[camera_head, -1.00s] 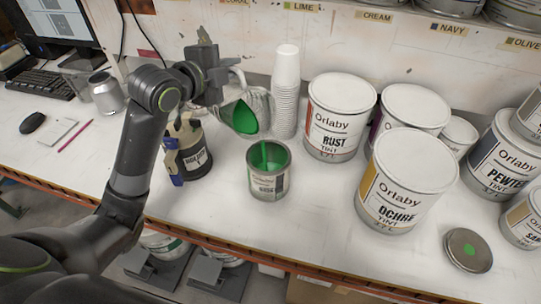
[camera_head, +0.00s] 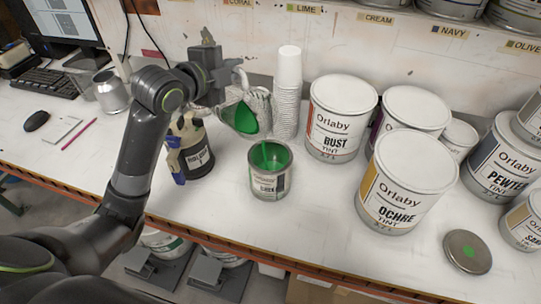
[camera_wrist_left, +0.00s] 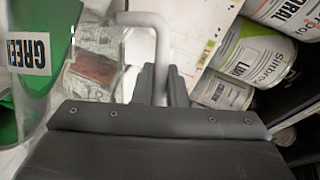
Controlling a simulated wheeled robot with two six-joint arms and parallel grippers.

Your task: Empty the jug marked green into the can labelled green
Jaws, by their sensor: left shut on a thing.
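My left gripper (camera_head: 217,92) is shut on the handle of a clear jug (camera_head: 257,99) with green liquid inside. The jug is tilted, its lip down and to the right over the open can (camera_head: 270,188). A bright green streak runs from below the lip into the can's mouth. The can stands upright, green inside; its label is small and hard to read. In the left wrist view the jug (camera_wrist_left: 42,88) fills the left side with a GREEN label, and its pale handle (camera_wrist_left: 148,20) runs to the gripper fingers (camera_wrist_left: 163,85). My right gripper is not in view.
A labelled dark-and-tan container (camera_head: 197,160) stands left of the can. A stack of white cups (camera_head: 287,85) stands behind. The RUST can (camera_head: 338,125) and OCHRE can (camera_head: 397,190) stand to the right. A lid with a green dot (camera_head: 467,252) lies at front right.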

